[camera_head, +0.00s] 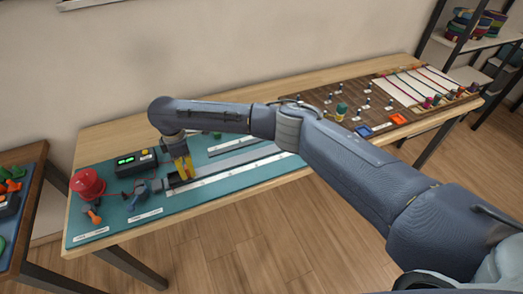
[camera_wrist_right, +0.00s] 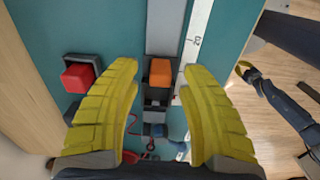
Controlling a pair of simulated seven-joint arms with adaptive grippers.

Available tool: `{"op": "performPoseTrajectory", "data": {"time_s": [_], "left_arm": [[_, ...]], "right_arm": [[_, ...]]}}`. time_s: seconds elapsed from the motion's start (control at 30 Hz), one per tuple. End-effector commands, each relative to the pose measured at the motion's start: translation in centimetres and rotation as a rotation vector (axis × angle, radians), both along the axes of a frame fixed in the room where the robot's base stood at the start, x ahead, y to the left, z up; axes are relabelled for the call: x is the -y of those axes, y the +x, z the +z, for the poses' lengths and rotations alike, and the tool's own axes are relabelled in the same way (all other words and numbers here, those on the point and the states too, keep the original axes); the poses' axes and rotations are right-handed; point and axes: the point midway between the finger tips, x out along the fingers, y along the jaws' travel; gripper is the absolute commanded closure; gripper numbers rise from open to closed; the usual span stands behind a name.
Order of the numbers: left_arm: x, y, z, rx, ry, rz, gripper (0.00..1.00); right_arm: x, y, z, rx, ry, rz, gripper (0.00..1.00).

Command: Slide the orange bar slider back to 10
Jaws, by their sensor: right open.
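The orange bar slider (camera_wrist_right: 160,72) shows in the right wrist view as an orange block on a grey rail (camera_wrist_right: 165,27). In the head view my right gripper (camera_head: 182,172) hides it. My right gripper (camera_wrist_right: 158,110) is open, with one yellow finger on each side of the slider and a visible gap to each. A white scale strip (camera_wrist_right: 197,35) runs beside the rail, with a "20" mark above the slider's level. A dark arm with a yellow tip (camera_wrist_right: 246,70), apparently my left gripper, hangs beyond the table edge; its jaws are unclear.
A red square button (camera_wrist_right: 78,75) sits left of the rail in the wrist view. In the head view, a red round knob (camera_head: 88,184) and a box with a green display (camera_head: 134,162) stand left of my right gripper. A pegged brown board (camera_head: 318,98) lies farther right.

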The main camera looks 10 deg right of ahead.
Motion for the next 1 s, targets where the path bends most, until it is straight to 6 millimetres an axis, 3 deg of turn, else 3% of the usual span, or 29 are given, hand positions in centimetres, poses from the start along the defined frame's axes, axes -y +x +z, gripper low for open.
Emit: {"op": "performPoseTrajectory", "data": {"time_s": [0.6, 1.0], "left_arm": [[0.0, 0.0, 0.0, 0.000, 0.000, 0.000, 1.00], [0.0, 0.0, 0.0, 0.000, 0.000, 0.000, 1.00]], "right_arm": [[0.0, 0.0, 4.8, 0.001, 0.000, 0.000, 0.56], [0.0, 0.0, 5.1, -0.001, 0.000, 0.000, 0.56]]}}
